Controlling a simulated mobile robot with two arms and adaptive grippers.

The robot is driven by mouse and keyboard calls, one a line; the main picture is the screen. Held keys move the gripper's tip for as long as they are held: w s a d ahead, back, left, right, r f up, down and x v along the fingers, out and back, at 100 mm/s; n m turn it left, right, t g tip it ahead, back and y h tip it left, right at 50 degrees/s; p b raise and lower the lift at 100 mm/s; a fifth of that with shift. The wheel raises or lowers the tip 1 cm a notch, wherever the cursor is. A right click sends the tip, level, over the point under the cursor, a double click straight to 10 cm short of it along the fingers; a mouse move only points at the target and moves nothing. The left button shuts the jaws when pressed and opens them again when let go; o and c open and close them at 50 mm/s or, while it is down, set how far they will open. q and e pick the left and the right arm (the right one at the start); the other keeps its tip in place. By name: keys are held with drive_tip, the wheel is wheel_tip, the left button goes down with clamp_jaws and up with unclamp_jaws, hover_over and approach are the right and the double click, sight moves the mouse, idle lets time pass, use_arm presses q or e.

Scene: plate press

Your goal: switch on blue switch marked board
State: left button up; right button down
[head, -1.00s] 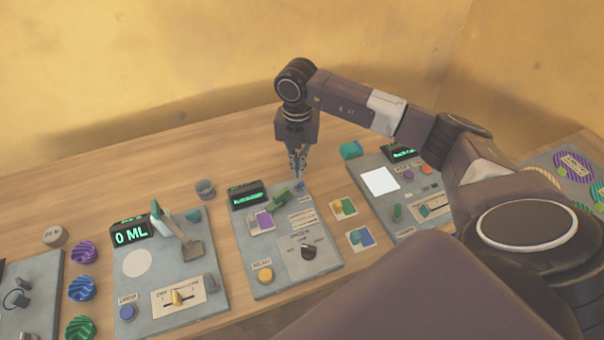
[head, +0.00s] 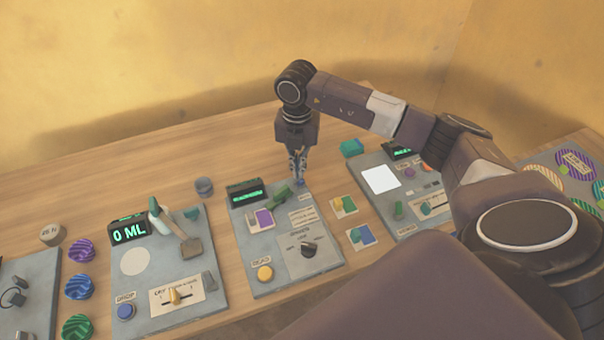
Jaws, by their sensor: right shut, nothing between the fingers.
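The middle grey board (head: 262,283) lies on the wooden table with a green-lit display (head: 246,191), a green lever, a purple-and-white tile (head: 261,219), a dark knob (head: 308,249) and a yellow button (head: 265,273). A small blue switch (head: 300,183) sits at its far right corner. My right gripper (head: 299,178) is shut and empty, pointing down at this switch; its fingertips partly cover it, and I cannot tell whether they touch. Labels on the board are too small to read surely. My left gripper is not in view.
A left board (head: 140,297) has a "0 ML" display, a lever and a blue button (head: 125,311). A right board (head: 400,217) has a white square (head: 381,180). Coloured discs (head: 79,287) and small tiles (head: 360,237) lie between boards. The table behind the boards is mostly clear.

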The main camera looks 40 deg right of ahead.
drive_tip(key=shift+s+f+b, duration=0.1)
drive_tip(key=shift+f+b, duration=0.3)
drive_tip(key=shift+f, duration=0.35)
drive_tip(key=shift+r+p, duration=0.6)
drive_tip(key=shift+r, duration=0.15)
wheel_tip(320, 180, up, 2)
drive_tip(key=shift+r+p, duration=0.25)
drive_tip(key=shift+p, duration=0.5)
wheel_tip(320, 180, up, 3)
drive_tip(key=shift+r+p, duration=0.15)
drive_tip(key=shift+p, duration=0.9)
